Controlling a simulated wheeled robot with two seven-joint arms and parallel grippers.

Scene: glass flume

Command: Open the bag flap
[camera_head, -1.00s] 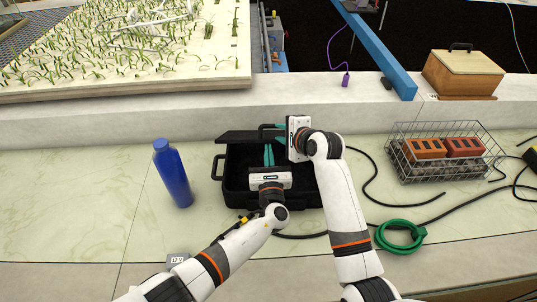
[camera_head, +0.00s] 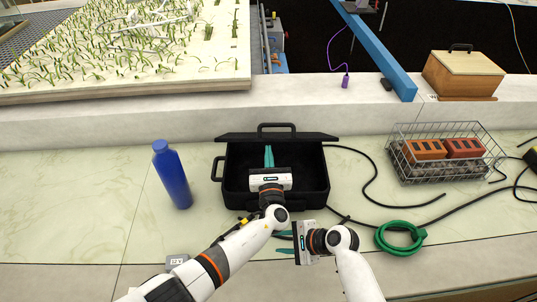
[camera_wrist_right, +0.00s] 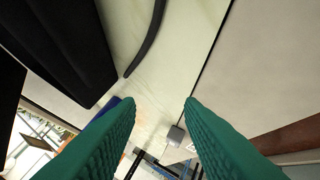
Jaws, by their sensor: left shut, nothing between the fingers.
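The black bag (camera_head: 320,178) lies on the pale counter with its flap (camera_head: 305,137) raised along the back edge, its handle at the top. The dark inside shows. My left gripper (camera_head: 268,149) is over the bag's middle, shut and empty, its teal fingers pointing at the back; its arm hides part of the front. My right gripper (camera_head: 281,242) is in front of the bag, clear of it, with its teal fingers apart and pointing left. In the right wrist view, the open fingers (camera_wrist_right: 155,102) have nothing between them, and the bag's dark side (camera_wrist_right: 62,45) is at upper left.
A blue bottle (camera_head: 173,175) stands left of the bag. To the right are a green coil (camera_head: 400,236), a black cable (camera_head: 372,185) and a wire basket (camera_head: 440,172) with bricks. A small grey box (camera_head: 178,261) is at front left. The counter left of the bottle is clear.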

